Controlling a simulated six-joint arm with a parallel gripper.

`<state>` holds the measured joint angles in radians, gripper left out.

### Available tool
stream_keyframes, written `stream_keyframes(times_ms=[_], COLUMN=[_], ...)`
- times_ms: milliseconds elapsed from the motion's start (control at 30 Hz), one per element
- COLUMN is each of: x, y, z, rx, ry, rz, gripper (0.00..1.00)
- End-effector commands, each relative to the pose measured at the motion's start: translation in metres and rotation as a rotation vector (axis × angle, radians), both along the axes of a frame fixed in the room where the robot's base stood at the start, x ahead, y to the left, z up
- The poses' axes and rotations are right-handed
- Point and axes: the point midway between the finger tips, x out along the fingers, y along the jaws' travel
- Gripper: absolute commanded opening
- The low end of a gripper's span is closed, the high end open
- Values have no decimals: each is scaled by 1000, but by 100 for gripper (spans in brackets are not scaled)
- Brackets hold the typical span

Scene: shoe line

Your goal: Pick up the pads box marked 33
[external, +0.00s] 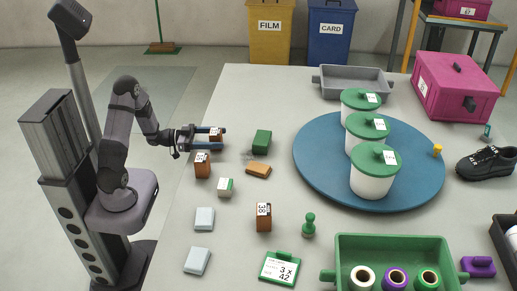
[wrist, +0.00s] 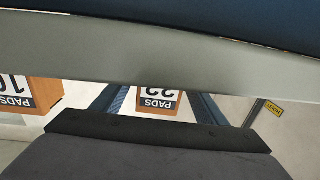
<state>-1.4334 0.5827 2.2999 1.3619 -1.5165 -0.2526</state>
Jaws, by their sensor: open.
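Three brown boxes with white labels stand on the table. One (external: 216,134) is between the fingers of my gripper (external: 219,137), which is open around it. In the wrist view this box (wrist: 158,102) shows an upside-down PADS label between the two blue fingers; its digits look like 22 but are partly cut off. A second box (external: 202,164) stands just in front of the gripper; its PADS label (wrist: 20,92) is at the left of the wrist view. The third box (external: 264,217) stands nearer the camera, its label seeming to start with 3.
A green block (external: 261,141), an orange block (external: 259,169) and a green-white block (external: 225,187) lie close by. A blue turntable (external: 310,172) holds three lidded white tubs. A green tray (external: 390,243) with spools is at front right.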

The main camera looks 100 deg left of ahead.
Motion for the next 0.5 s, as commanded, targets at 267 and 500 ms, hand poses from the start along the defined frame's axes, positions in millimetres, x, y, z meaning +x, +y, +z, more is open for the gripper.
stream_keyframes(times_ms=[267, 500], x=[33, 37], y=[1, 2], z=[0, 0], rx=[0, -1], ry=[0, 1], rz=[-3, 1], gripper=[66, 66])
